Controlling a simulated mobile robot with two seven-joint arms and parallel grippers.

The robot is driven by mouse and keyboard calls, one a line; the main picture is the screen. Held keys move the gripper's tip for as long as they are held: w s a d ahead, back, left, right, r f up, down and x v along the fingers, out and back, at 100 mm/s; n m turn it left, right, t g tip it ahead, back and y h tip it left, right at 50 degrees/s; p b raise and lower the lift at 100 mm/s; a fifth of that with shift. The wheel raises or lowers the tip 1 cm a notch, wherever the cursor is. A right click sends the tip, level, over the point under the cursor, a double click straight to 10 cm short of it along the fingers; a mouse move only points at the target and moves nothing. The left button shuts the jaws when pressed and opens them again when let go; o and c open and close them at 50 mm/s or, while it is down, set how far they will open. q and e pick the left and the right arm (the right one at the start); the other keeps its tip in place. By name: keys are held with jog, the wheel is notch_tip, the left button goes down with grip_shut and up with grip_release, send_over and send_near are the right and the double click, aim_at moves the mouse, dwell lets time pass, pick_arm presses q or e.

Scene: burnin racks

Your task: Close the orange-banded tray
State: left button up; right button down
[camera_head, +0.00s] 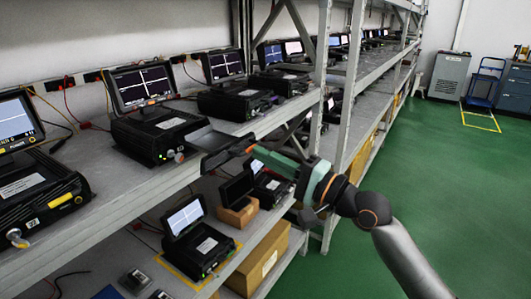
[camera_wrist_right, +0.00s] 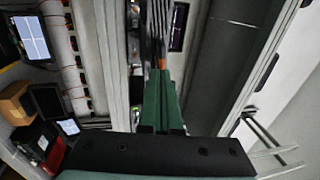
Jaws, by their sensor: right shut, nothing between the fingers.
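A dark, shallow tray (camera_head: 208,139) sticks out over the front edge of the upper shelf, beside a black test unit (camera_head: 160,130) with a lit screen. Its black front faces the aisle, and a small orange patch (camera_head: 250,148) shows at its right end. My right gripper (camera_head: 254,152) comes in from the right with its green fingers shut and empty, its tips at or very near that patch; contact is not clear. In the right wrist view the shut fingers (camera_wrist_right: 160,85) point at a small orange spot (camera_wrist_right: 161,63). My left gripper is not in view.
Several more units with screens line the upper shelf. A grey rack upright (camera_head: 320,80) stands just behind my right gripper. The green floor (camera_head: 440,180) at right is clear.

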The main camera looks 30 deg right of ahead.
aim_at(247, 146)
dwell(0.3)
jog(key=p+x, duration=0.3)
jog(key=x, duration=0.1)
jog(key=shift+w, duration=0.4)
jog(key=x, duration=0.3)
jog(key=f+p+x, duration=0.1)
jog(key=x, duration=0.1)
jog(key=f+x, duration=0.1)
jog(key=x, duration=0.2)
jog(key=shift+w+a, duration=0.2)
jog(key=shift+w, duration=0.3)
jog(key=shift+w+a, duration=0.2)
jog(key=shift+w, duration=0.25)
jog(key=shift+a, duration=0.1)
